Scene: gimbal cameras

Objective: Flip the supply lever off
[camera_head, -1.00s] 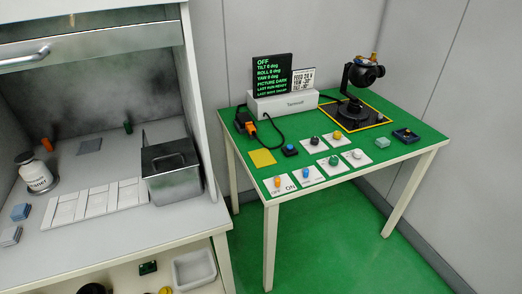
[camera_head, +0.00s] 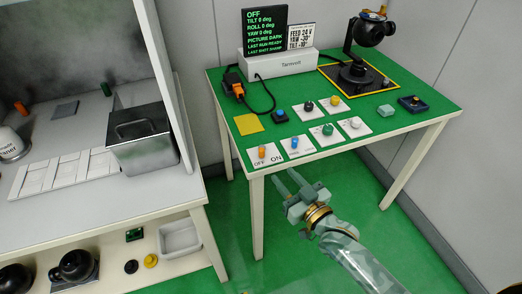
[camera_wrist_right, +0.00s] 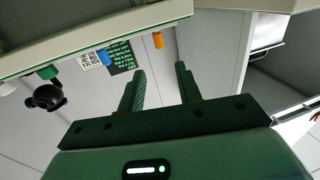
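A small orange lever (camera_head: 262,152) stands on a white plate marked OFF and ON at the front left corner of the green table (camera_head: 345,110). Which mark it leans to, I cannot tell. It also shows in the right wrist view (camera_wrist_right: 158,40), upside down, beyond and roughly between my fingertips. My right gripper (camera_head: 283,179) is below the table's front edge, near that corner, apart from the lever. Its two fingers are spread and empty in the right wrist view (camera_wrist_right: 159,75). My left gripper is not in view.
A blue lever (camera_head: 294,143) stands just right of the orange one, with several knobs (camera_head: 328,129) behind. A screen (camera_head: 265,30) reads OFF at the top. A black camera (camera_head: 370,30) stands at the back. A bench with a metal bin (camera_head: 140,140) stands left.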

